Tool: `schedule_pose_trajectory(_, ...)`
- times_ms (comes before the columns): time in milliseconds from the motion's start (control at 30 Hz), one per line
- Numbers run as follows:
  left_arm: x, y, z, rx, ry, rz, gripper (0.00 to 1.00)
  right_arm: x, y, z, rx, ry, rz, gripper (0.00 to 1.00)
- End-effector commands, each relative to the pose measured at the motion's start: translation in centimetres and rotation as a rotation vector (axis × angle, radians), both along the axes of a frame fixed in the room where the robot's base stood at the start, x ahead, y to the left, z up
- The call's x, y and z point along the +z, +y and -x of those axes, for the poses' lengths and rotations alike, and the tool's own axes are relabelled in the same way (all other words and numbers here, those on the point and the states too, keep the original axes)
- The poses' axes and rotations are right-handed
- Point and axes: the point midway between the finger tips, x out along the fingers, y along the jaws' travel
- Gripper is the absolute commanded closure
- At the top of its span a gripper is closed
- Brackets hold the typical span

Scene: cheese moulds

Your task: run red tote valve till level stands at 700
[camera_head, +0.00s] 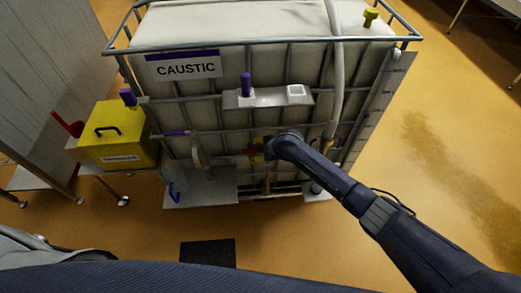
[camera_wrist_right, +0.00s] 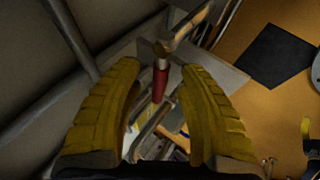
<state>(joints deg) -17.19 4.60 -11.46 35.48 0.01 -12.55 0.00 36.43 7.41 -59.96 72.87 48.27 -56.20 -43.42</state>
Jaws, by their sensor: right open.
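A large white tote (camera_head: 225,25) in a metal cage carries a CAUSTIC label. A red valve handle (camera_head: 252,150) is low on its front, partly hidden by my right arm. In the right wrist view the red handle (camera_wrist_right: 159,85) lies between the yellow fingers of my right gripper (camera_wrist_right: 160,68), which is open with a gap on each side. In the head view my right gripper (camera_head: 262,147) is small and mostly hidden by its wrist. A purple handle (camera_head: 175,133) is on another valve to the left. No level reading is legible. My left gripper is not seen.
A yellow box (camera_head: 112,135) with a black handle stands left of the tote. A pale hose (camera_head: 336,60) runs down the tote's front right. A dark mat (camera_head: 208,252) lies on the orange floor. The floor at right is clear.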

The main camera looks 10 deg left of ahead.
Motion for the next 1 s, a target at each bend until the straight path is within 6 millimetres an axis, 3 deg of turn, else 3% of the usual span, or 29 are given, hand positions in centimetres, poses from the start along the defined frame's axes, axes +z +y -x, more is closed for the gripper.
schedule_pose_trajectory(233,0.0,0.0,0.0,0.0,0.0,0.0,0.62,1.1,-0.8,0.5,0.0,-0.001,0.0,0.62)
schedule_pose_trajectory(700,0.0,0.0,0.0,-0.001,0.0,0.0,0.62,6.5,-4.1,3.4,0.002,-0.002,0.0,0.62)
schedule_pose_trajectory(1000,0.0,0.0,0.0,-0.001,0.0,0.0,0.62,8.7,-5.6,4.6,0.001,0.0,0.0,0.62)
